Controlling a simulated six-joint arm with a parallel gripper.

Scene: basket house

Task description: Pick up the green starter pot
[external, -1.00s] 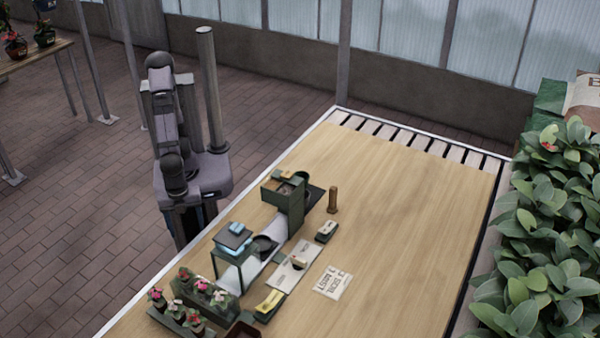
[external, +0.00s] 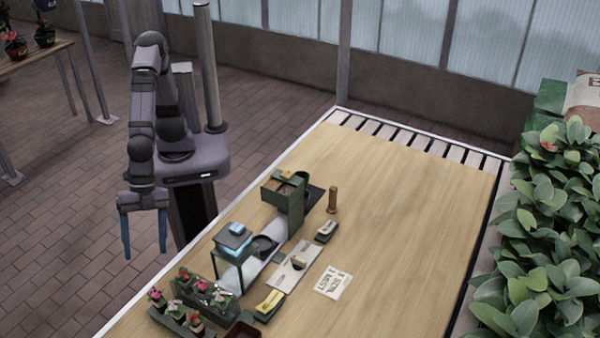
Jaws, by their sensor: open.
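My gripper (external: 145,252) is open and empty, its two blue fingers pointing down. It hangs over the floor to the left of the table (external: 400,230), apart from everything on it. A dark green boxy stand (external: 291,200) is near the table's left edge, with a small round green shape (external: 302,178) at its top right. That shape may be the green starter pot, but it is too small to tell.
Left of centre stand a frame with a blue item (external: 236,232), a dark round dish (external: 263,246), a wooden peg (external: 333,198) and a printed card (external: 333,283). Potted flowers (external: 195,320) fill the front left. The table's right half is clear; leafy plants (external: 555,230) line its right side.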

